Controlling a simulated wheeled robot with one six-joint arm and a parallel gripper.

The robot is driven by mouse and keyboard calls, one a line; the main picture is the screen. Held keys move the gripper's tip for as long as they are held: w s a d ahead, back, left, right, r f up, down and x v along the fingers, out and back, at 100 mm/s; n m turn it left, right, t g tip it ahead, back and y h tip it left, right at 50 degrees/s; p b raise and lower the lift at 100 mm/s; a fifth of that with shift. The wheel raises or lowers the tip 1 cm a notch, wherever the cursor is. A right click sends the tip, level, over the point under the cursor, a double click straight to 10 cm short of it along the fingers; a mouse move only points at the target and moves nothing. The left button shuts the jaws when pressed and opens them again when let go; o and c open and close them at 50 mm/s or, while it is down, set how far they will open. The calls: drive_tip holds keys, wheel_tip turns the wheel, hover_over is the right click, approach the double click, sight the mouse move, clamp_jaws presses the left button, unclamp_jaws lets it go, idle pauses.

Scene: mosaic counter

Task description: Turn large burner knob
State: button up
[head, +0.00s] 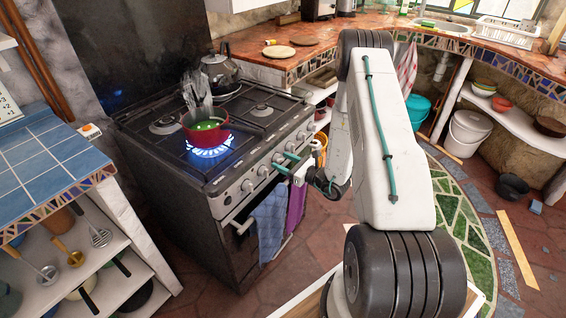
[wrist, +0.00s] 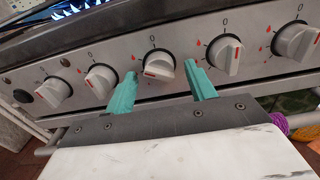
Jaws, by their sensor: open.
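The stove (head: 178,175) has a row of white knobs with red marks on its front panel (wrist: 260,22). In the wrist view the middle knob (wrist: 158,65) lies between my teal fingertips. Other knobs flank it, one to the left (wrist: 101,80) and one to the right (wrist: 225,52). My gripper (wrist: 161,74) is open and empty, its fingers apart on either side of the middle knob. I cannot tell whether the tips reach around it or stop short. In the head view my gripper (head: 286,163) is at the stove front. Which knob serves the large burner is not clear.
A blue flame (head: 210,152) burns under a red pot (head: 205,131). A kettle (head: 219,72) stands at the back of the stove. A blue towel (head: 270,222) and a purple cloth (head: 296,207) hang below the knobs. A blue-tiled counter (head: 45,160) is at left.

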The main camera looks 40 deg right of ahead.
drive_tip(key=shift+w, duration=0.2)
drive_tip(key=shift+c, duration=0.3)
drive_tip(key=c, duration=0.9)
drive_tip(key=shift+a+m, duration=0.1)
drive_tip(key=shift+m, duration=0.3)
drive_tip(key=m, duration=1.1)
